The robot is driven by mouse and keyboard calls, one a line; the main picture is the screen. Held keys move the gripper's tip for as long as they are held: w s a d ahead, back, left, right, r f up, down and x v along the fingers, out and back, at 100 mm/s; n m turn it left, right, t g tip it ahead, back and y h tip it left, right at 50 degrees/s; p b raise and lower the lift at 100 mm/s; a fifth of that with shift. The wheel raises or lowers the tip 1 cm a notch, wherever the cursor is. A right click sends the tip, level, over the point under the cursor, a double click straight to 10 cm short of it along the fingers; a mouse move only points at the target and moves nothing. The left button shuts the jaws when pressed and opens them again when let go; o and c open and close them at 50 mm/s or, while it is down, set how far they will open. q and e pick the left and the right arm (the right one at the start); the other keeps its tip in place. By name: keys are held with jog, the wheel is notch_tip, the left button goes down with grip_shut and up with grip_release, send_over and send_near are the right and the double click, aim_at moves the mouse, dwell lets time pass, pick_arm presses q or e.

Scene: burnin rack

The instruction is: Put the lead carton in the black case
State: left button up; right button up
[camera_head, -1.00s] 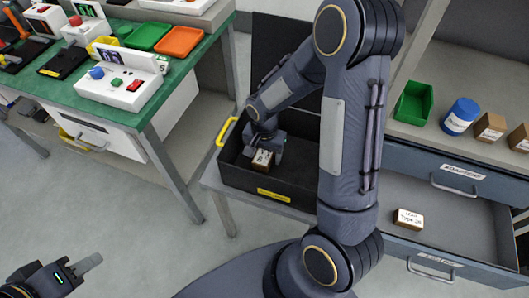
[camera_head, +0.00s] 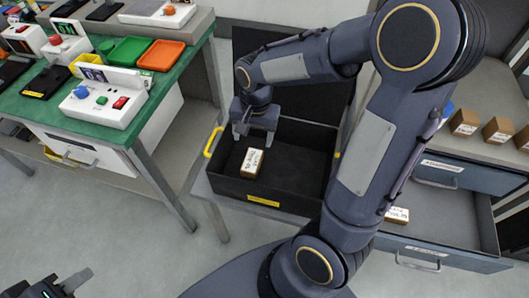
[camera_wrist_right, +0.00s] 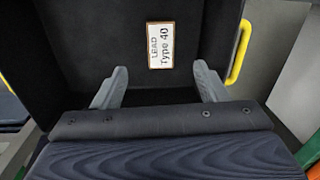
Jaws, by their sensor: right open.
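A small carton (camera_head: 252,162) with a white top label and brown sides lies inside the black case (camera_head: 228,183), on its floor toward the left. In the right wrist view the carton (camera_wrist_right: 161,45) reads "LEAD Type 40". My right gripper (camera_head: 256,138) is open and empty above the case, apart from the carton. Its two fingers (camera_wrist_right: 160,88) show spread in the right wrist view. My left gripper (camera_head: 76,281) is at the bottom left corner, far from the case; only part of it shows.
The case has yellow handles (camera_head: 212,142) and its lid stands up behind. An open drawer (camera_head: 455,225) at right holds another carton (camera_head: 397,214), partly hidden by my arm. More cartons (camera_head: 464,122) stand on the shelf above. A green workbench (camera_head: 150,105) is at left.

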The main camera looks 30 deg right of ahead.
jog(key=s+a+r+n+t+y, duration=0.1)
jog(key=s+a+r+n+t, duration=0.1)
jog(key=s, duration=0.5)
jog(key=s+a+r+n+t+y, duration=0.2)
jog(key=s+r+n, duration=0.3)
jog(key=s, duration=0.3)
jog(key=shift+s+r+t, duration=0.2)
jog(key=shift+r+t, duration=0.4)
jog(key=shift+r, duration=0.1)
